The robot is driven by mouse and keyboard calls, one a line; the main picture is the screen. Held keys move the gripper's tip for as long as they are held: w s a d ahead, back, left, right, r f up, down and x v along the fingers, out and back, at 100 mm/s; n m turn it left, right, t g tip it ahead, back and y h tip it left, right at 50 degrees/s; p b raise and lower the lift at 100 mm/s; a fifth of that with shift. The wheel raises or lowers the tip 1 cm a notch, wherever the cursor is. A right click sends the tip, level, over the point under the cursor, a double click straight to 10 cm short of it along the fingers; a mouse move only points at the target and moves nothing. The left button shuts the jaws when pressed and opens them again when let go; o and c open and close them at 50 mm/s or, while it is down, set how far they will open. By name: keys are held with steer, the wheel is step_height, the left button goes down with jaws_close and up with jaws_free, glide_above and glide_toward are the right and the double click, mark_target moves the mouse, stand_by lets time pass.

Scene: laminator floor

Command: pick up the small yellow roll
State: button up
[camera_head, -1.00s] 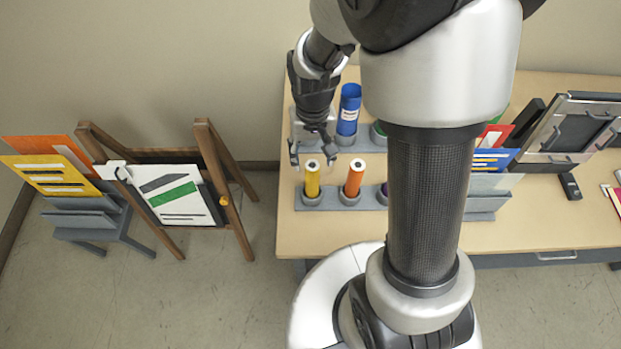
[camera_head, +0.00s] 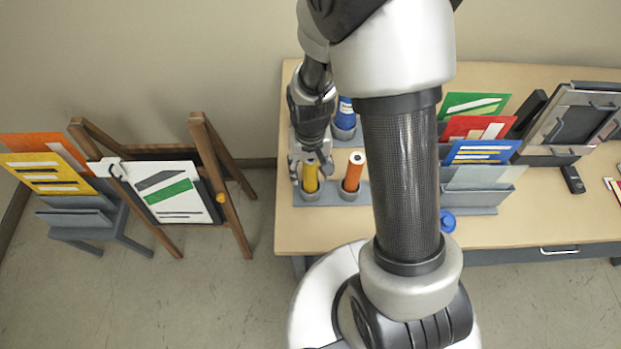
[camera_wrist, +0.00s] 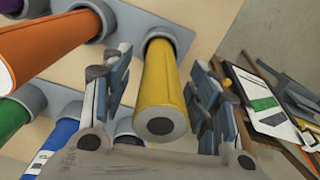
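The small yellow roll (camera_head: 310,177) stands upright in a grey holder cup at the left end of the front row on the table. My gripper (camera_head: 311,170) is above and around its upper part. In the wrist view the yellow roll (camera_wrist: 162,95) lies between the two open fingers of my gripper (camera_wrist: 158,95), with a visible gap on each side. Its near end with a dark core faces the wrist camera. My gripper partly hides the roll in the head view.
An orange roll (camera_head: 353,172) stands in the cup just right of the yellow one. A blue roll (camera_head: 345,113) stands in the back row. A wooden easel (camera_head: 226,185) is left of the table. Upright folders (camera_head: 472,128) stand to the right.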

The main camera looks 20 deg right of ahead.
jaws_close()
stand_by(0.5)
